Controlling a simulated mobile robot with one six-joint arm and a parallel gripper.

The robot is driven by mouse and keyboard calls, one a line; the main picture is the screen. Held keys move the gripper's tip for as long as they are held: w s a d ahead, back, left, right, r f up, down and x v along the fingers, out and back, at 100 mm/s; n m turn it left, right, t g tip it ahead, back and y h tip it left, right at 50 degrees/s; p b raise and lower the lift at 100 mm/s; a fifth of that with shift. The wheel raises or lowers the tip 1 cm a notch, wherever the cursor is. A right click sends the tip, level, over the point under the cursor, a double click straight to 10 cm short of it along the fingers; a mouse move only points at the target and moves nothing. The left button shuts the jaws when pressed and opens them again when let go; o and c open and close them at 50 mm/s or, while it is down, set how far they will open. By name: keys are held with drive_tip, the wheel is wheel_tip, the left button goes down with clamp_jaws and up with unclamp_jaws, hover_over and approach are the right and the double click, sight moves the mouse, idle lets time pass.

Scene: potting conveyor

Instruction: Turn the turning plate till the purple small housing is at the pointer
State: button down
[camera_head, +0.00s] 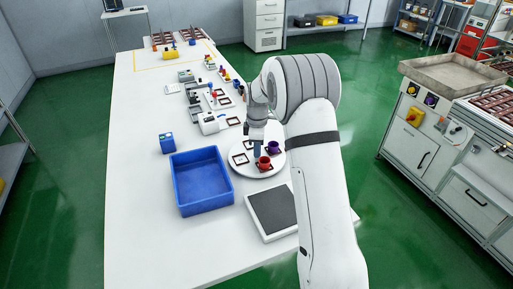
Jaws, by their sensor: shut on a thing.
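The white round turning plate (239,167) lies on the white table, right of the blue bin. A small purple housing (274,147) stands at its right side, partly behind my arm. A small red housing (264,163) stands near the plate's middle. My gripper (257,151) points down over the plate, left of the purple housing and just behind the red one. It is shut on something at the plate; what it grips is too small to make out. I cannot make out the pointer.
A blue bin (202,210) stands left of the plate, with a small blue box (167,143) behind it. A dark-topped pad (272,211) lies in front. Several small parts and fixtures line the table behind the plate. The table's left side is clear.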

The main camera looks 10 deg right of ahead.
drive_tip(key=shift+w+r, duration=0.1)
drive_tip(key=shift+r, duration=0.05)
drive_tip(key=c, duration=1.5)
unclamp_jaws()
wheel_tip(320, 180, up, 7)
drive_tip(key=shift+d+f, duration=0.1)
drive_tip(key=shift+r, duration=0.45)
